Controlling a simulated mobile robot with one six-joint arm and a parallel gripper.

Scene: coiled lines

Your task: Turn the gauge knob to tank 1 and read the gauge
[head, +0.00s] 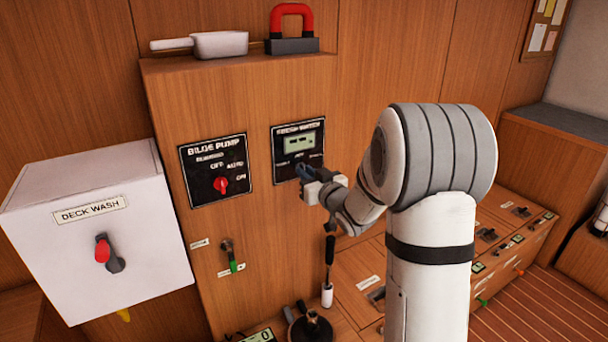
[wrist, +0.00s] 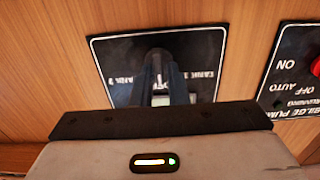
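The fresh water panel (head: 285,135) is a black plate on the wooden cabinet, with a small gauge display (head: 299,143) in its upper part. Its figures are too small to read. My gripper (head: 306,172) is at the lower part of this panel and hides the knob in the head view. In the wrist view the panel (wrist: 206,45) appears upside down. The dark gauge knob (wrist: 158,56), with a pale mark, lies between my gripper's fingertips (wrist: 159,66). I cannot tell whether they press on it. The display is mostly hidden behind the fingers.
The bilge pump panel (head: 199,177) with a red knob is just left. A white deck wash box (head: 60,245) juts out at far left. A scoop (head: 215,44) and a red-handled block (head: 292,45) sit on the cabinet top. A low console (head: 505,240) is right.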

